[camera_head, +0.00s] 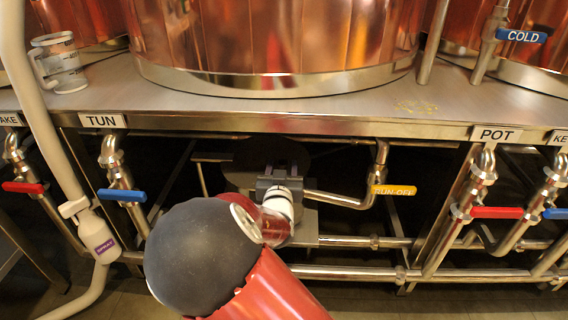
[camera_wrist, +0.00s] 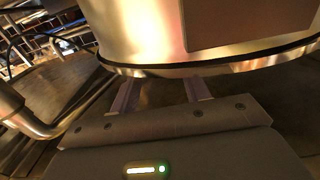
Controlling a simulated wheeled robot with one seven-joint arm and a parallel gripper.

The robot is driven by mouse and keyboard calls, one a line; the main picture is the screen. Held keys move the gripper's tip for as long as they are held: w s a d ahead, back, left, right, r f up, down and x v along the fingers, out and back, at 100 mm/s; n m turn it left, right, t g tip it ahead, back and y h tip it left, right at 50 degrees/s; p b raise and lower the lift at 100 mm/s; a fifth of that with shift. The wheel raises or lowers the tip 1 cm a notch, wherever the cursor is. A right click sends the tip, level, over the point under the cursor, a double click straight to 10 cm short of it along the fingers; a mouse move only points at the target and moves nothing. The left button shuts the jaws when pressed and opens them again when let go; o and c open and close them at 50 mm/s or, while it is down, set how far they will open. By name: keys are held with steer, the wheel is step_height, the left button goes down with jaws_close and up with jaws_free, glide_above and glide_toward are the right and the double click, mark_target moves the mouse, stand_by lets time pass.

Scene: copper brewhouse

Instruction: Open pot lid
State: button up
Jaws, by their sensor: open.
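No pot lid can be made out in either view. A POT label (camera_head: 494,134) is fixed to the bench edge at the right, above a pipe with a red-handled valve (camera_head: 497,212). My gripper (camera_head: 281,172) is under the bench front in the head view, mostly hidden by my own arm. In the wrist view my gripper (camera_wrist: 161,84) has its two fingers apart with nothing seen between them. The fingertips reach toward the lower rim of a shiny metal vessel (camera_wrist: 145,35); I cannot tell whether they touch it.
A large copper vessel (camera_head: 275,38) stands on the steel bench (camera_head: 300,110). A cup (camera_head: 62,62) stands at its left end.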

steer(key=shift+w, duration=1.35)
jaws_close()
